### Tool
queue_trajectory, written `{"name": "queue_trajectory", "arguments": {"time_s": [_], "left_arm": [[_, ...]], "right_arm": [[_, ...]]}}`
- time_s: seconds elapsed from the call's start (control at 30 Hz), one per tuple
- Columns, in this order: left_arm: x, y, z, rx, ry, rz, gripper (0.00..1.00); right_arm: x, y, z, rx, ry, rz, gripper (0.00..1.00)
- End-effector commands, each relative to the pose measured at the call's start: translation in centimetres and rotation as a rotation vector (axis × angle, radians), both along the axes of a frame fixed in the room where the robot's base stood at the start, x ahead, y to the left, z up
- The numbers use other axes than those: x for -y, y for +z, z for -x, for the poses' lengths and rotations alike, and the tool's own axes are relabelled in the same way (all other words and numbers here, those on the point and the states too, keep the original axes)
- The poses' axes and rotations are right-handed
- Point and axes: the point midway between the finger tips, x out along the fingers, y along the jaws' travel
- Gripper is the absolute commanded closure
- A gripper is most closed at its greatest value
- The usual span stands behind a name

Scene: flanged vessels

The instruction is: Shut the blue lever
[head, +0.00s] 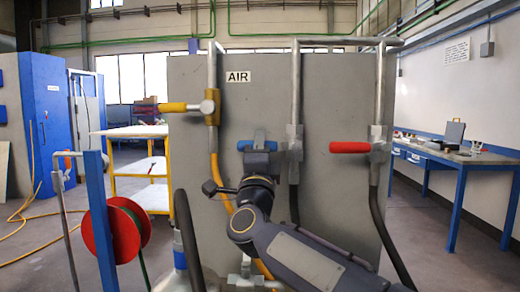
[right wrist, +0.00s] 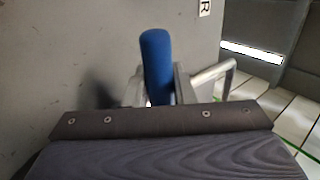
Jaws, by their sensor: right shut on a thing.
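The blue lever (head: 244,145) is on the middle valve of the grey panel, reaching left from the valve body (head: 294,143); it looks about level. My right gripper (head: 259,147) is at the lever, in front of the panel, and covers part of it. In the right wrist view the blue lever (right wrist: 156,60) stands between the two fingers of my right gripper (right wrist: 158,88), which is shut on it. The gripper body hides the lower part of the lever there. My left gripper is not in view.
A red lever (head: 350,147) is on the right valve. Hoses hang below the valves. A red reel (head: 98,232) stands at left, and a blue workbench (head: 462,160) at right.

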Motion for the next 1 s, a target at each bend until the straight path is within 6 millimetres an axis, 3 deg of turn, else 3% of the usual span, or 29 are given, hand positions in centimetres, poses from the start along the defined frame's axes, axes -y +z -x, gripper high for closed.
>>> {"name": "queue_trajectory", "arguments": {"time_s": [0.33,0.37,0.5,0.8,1.0], "left_arm": [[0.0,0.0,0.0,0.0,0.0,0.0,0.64],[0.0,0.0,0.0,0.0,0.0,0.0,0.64],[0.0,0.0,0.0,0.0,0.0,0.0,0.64],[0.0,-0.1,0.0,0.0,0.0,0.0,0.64],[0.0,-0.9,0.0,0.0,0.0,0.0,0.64]], "right_arm": [[0.2,0.2,0.0,0.003,-0.001,-0.008,1.0],[0.2,0.2,0.0,0.003,-0.001,-0.008,0.73],[0.1,0.2,0.0,0.003,-0.001,-0.006,0.56],[0.1,0.0,0.2,0.002,0.0,-0.004,0.56],[0.1,-1.6,2.5,0.002,0.002,-0.003,0.56]]}}
